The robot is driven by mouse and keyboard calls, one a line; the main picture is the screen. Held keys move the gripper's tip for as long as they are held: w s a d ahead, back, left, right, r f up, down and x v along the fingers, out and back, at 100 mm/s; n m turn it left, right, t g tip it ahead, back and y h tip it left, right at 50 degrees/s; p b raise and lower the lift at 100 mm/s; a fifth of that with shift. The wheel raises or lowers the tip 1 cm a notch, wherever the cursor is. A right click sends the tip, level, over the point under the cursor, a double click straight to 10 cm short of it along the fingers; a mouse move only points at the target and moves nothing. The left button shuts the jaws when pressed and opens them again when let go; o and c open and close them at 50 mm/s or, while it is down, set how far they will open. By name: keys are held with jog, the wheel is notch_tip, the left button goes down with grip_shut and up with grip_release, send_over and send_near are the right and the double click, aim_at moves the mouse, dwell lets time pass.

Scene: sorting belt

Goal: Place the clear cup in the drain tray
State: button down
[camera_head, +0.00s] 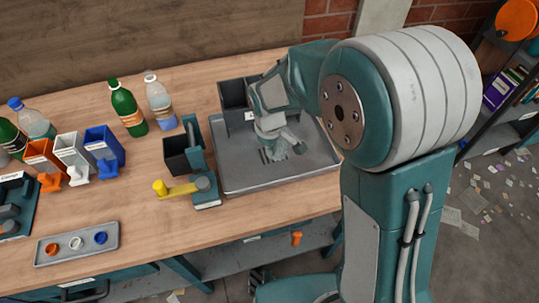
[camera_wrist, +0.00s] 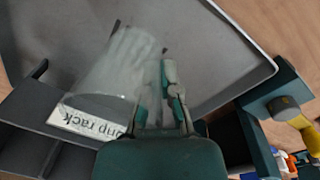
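The clear cup (camera_wrist: 108,75) shows in the wrist view as a translucent, ribbed shape lying tilted over the grey tray, its wide rim toward the lower left. I cannot make it out in the head view. The drain tray (camera_head: 235,178) is a shallow grey tray with raised edges and dark slots; it also fills the upper part of the wrist view (camera_wrist: 225,65). My gripper (camera_head: 282,147) is low over the tray. In the wrist view its fingers (camera_wrist: 166,92) are right beside the cup's right side; whether they grip it is unclear.
A dark divided rack (camera_head: 233,95) stands at the tray's back left, with a label reading "rack" in the wrist view (camera_wrist: 88,123). A black bin (camera_head: 178,155) and a yellow-handled device (camera_head: 175,188) stand left of the tray. Bottles (camera_head: 127,110) and coloured bins (camera_head: 104,150) are further left.

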jog(key=shift+w+a+f, duration=0.1)
jog(key=shift+w+f, duration=0.3)
jog(key=shift+f, duration=0.1)
jog(key=shift+w+f, duration=0.15)
jog(key=shift+f, duration=1.55)
jog(key=shift+f, duration=0.1)
jog(key=c, duration=0.8)
grip_release()
jog(key=r, duration=1.2)
jog(key=shift+s+a+r, duration=0.15)
jog(key=shift+s+a, duration=0.15)
jog(key=shift+a, duration=0.05)
jog(key=shift+d, duration=0.1)
